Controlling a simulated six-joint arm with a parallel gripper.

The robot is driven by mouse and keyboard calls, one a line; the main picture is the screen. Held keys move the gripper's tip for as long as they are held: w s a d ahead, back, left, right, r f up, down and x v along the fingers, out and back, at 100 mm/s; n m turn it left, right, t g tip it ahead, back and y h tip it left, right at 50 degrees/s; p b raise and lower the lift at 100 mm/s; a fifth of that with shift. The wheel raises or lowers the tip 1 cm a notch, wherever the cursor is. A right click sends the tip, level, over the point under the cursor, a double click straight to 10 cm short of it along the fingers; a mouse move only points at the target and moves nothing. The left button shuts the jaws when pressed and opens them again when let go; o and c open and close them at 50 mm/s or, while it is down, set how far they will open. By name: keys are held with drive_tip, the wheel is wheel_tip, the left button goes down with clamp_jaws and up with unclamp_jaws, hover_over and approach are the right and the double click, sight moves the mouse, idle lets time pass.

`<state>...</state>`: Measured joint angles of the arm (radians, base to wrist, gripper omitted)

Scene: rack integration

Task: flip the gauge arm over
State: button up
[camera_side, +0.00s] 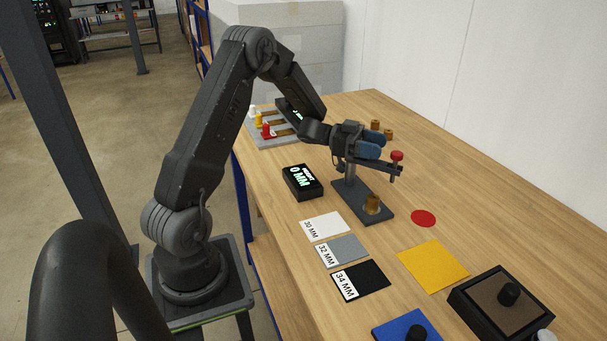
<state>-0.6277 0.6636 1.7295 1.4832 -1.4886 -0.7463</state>
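The gauge is a dark stand with a flat base (387,214), a grey upright post (350,172) and a dark gauge arm (385,168) reaching right from the post's top. A red knob (397,156) sits at the arm's free end. A brass piece (372,204) stands on the base, below the arm. My gripper (371,145), with two blue fingers, is at the gauge arm, close above and behind it. The fingers hide part of the arm; I cannot tell whether they touch or grip it.
A black display (302,182) reads 0 MM. White (328,224), grey (348,248) and black (366,278) cards lie in front, beside a red disc (423,218) and yellow square (434,265). A black box (490,312) stands front right. Brass pieces (388,135) stand behind my gripper.

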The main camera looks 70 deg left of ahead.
drive_tip(key=r+n+t+y, duration=0.1)
drive_tip(key=r+n+y, duration=0.1)
drive_tip(key=r+y, duration=0.1)
drive_tip(key=s+a+r+n+t+y, duration=0.1)
drive_tip(key=r+n+t+y, duration=0.1)
drive_tip(key=r+n+y, duration=0.1)
drive_tip(key=r+n+t+y, duration=0.1)
drive_tip(key=r+n+y, duration=0.1)
drive_tip(key=r+y, duration=0.2)
drive_tip(key=shift+s+a+r+n+t+y, duration=0.1)
drive_tip(key=shift+n+t+y, duration=0.1)
drive_tip(key=shift+y, duration=0.55)
drive_tip(key=shift+s+a+r+n+t+y, duration=0.1)
drive_tip(key=shift+n+y, duration=0.1)
drive_tip(key=shift+y, duration=0.55)
drive_tip(key=s+d+f+g, duration=0.1)
drive_tip(key=s+d+g, duration=0.4)
drive_tip(key=s+d, duration=0.4)
drive_tip(key=s+d+n+g, duration=0.1)
drive_tip(key=s+d+g, duration=0.5)
drive_tip(key=s, duration=0.9)
drive_tip(key=d, duration=0.3)
drive_tip(key=shift+s+f+n, duration=0.15)
drive_tip(key=shift+f+n, duration=0.15)
drive_tip(key=shift+f, duration=0.1)
